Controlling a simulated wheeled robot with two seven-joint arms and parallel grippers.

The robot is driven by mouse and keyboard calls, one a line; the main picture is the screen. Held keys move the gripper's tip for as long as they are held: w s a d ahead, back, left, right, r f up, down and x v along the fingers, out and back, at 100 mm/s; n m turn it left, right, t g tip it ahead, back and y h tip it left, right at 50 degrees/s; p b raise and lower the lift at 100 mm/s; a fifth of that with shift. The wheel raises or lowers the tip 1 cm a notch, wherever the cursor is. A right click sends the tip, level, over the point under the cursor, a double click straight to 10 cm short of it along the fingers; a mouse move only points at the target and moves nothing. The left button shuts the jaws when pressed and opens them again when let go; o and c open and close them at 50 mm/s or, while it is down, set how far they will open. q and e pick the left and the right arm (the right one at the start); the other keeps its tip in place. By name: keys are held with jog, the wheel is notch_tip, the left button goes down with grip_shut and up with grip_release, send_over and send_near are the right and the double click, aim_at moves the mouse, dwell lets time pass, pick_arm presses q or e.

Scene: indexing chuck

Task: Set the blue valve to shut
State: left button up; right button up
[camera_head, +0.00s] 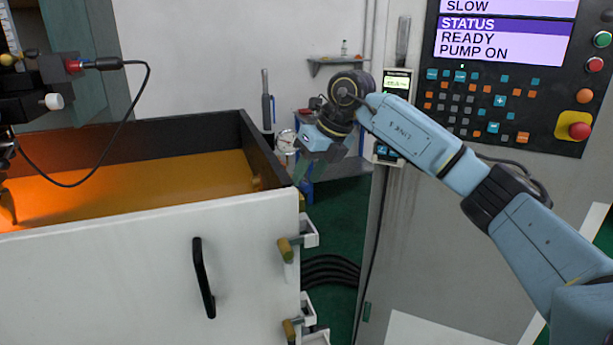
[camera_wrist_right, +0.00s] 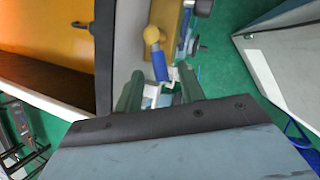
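In the right wrist view a blue lever (camera_wrist_right: 159,66), seemingly the blue valve's handle, has a yellow knob (camera_wrist_right: 151,35) at its upper end. Its lower end meets small white and metal parts. My right gripper (camera_wrist_right: 160,82) is open, with one green finger to each side of the lever in that picture and gaps between. I cannot tell how far the lever lies below the fingertips. In the head view my right gripper (camera_head: 301,168) points down beside the right end of the open machine enclosure; the lever is not clear there. My left gripper is not in view.
The enclosure's white front (camera_head: 130,260) with a black handle (camera_head: 203,278) stands at left. A round gauge (camera_head: 286,140) sits just left of my right gripper. The control cabinet with its panel (camera_head: 505,75) stands at right. Black cables (camera_head: 330,268) cross the green floor between.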

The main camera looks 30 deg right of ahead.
jog(key=shift+w+a+f, duration=0.15)
jog(key=shift+w+f, duration=0.15)
jog(key=shift+f, duration=0.25)
jog(key=shift+c, duration=1)
grip_shut()
jog(key=shift+s+a+m+h, duration=0.15)
jog(key=shift+a+m+h, duration=0.4)
jog(key=shift+m, duration=0.65)
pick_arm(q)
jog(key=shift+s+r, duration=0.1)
pick_arm(e)
jog(key=shift+a+m+t+h, duration=0.35)
jog(key=shift+a+m+t, duration=0.1)
jog(key=shift+m, duration=0.75)
jog(key=shift+o, duration=1)
grip_release()
jog(key=shift+d, duration=0.1)
